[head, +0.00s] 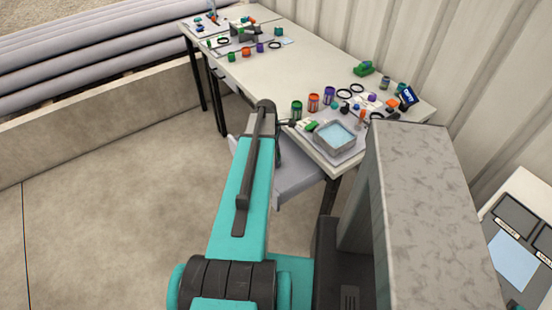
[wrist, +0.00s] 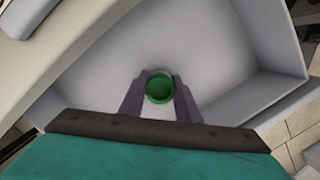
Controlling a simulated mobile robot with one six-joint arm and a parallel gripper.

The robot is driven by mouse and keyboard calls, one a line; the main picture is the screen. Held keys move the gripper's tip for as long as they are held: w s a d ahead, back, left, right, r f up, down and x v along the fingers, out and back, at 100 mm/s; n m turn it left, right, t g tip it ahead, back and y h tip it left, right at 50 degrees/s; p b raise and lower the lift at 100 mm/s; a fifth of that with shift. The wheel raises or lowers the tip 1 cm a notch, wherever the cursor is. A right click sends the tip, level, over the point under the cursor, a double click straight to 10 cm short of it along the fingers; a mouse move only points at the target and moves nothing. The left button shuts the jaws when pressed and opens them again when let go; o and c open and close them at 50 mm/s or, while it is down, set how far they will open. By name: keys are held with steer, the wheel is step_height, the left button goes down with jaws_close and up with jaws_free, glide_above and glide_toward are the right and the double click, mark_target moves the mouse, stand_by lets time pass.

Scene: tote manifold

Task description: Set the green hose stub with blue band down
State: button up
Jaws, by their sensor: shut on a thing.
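My gripper (wrist: 159,80) is shut on the green hose stub (wrist: 159,90) in the wrist view. The stub shows as a green ring with a dark green inside, seen end-on between the two fingers. Its blue band does not show. Behind the stub is a pale grey open bin (wrist: 95,70) with raised walls. I cannot tell the height of the stub above the bin floor. In the head view, my arm reaches to the front edge of the table and hides most of the gripper and the held stub. The grey bin (head: 295,187) shows beside the arm, below the tabletop.
The white table (head: 270,80) carries a grey tray (head: 350,152) with a pale blue inside, several coloured hose stubs, black rings and a blue box (head: 407,98). More small parts stand at its far end. The table's middle is mostly clear. A corrugated wall runs behind.

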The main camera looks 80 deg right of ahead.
steer(key=shift+f, duration=0.1)
steer(key=o, duration=1.1)
steer(key=shift+r, duration=0.25)
steer(key=r+b, duration=0.1)
steer(key=r, duration=0.3)
steer(key=w+r+b, duration=0.1)
steer(key=r, duration=0.6)
steer(key=shift+w+r+b, duration=0.35)
steer(key=shift+w+b, duration=0.05)
